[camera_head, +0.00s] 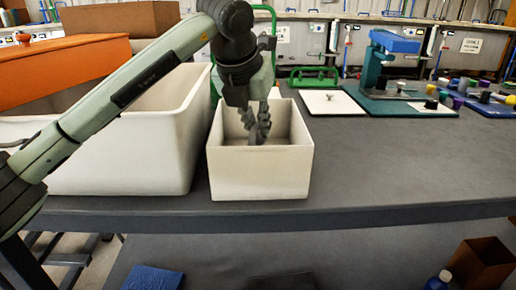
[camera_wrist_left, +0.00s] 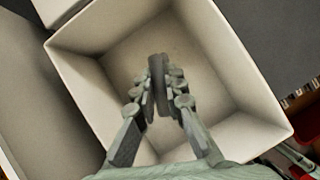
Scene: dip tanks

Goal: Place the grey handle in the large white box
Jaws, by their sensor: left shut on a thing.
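My left gripper (camera_head: 257,128) points down into the smaller white box (camera_head: 262,175), its fingertips below the rim. In the left wrist view, the gripper (camera_wrist_left: 160,95) is shut on the grey handle (camera_wrist_left: 157,75), a dark narrow piece between the fingers. The smaller box's walls surround it there. I cannot tell whether the handle touches the box floor. The large white box (camera_head: 125,165) stands just left of the smaller one, partly hidden behind my left arm. My right gripper is not in view.
An orange box (camera_head: 65,72) and a brown box (camera_head: 120,18) stand at the back left. A white board (camera_head: 332,103), a teal fixture (camera_head: 385,70) and several coloured pegs are at the back right. The grey table (camera_head: 400,160) is clear to the right.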

